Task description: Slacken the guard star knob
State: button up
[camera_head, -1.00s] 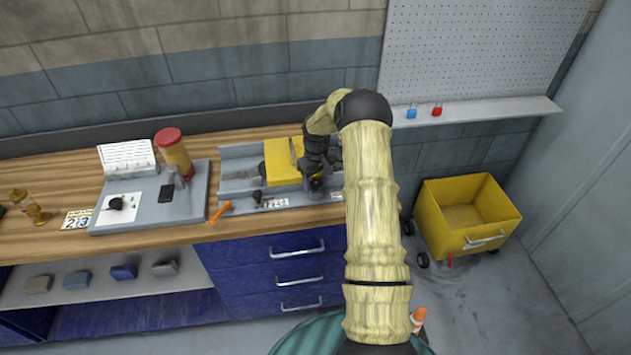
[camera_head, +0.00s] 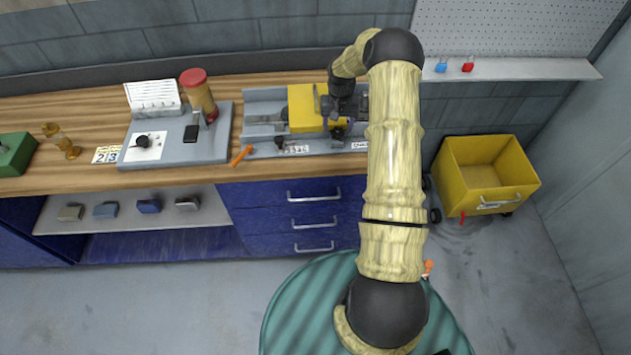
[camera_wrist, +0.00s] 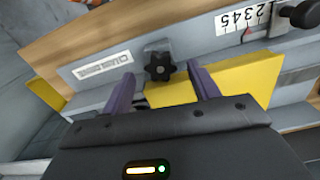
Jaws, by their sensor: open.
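The black star knob (camera_wrist: 159,66) sits on a grey bracket at the fixture's edge in the wrist view. My gripper (camera_wrist: 160,72) is open, its two purple fingers on either side of the knob in the picture, with nothing held. I cannot tell how deep the fingertips are relative to the knob. The yellow guard (camera_wrist: 230,82) lies behind the right finger. In the head view the guard (camera_head: 303,108) stands on the grey fixture, and my gripper (camera_head: 341,125) is over its right end. My gripper hides the knob there.
A printed label (camera_wrist: 103,65) is left of the knob; a number scale (camera_wrist: 243,18) and a black handle (camera_wrist: 302,14) are to its right. An orange tool (camera_head: 241,155) lies left of the fixture (camera_head: 262,95). A yellow cart (camera_head: 485,178) stands on the floor at right.

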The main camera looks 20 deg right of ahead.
aim_at(337, 132)
notch_tip(337, 132, up, 15)
jog(key=b, duration=0.4)
jog(key=s+a+f+n+t+b, duration=0.1)
jog(key=s+a+f+n+b, duration=0.1)
jog(key=s+a, duration=0.6)
jog(key=s+a+f+n+t+b, duration=0.1)
jog(key=s+a+f+b, duration=0.3)
jog(key=s, duration=1.2)
jog(key=a+b, duration=0.2)
jog(key=a, duration=0.2)
jog(key=shift+a+f+n+t, duration=0.3)
jog(key=shift+n+t, duration=0.1)
jog(key=shift+w, duration=0.1)
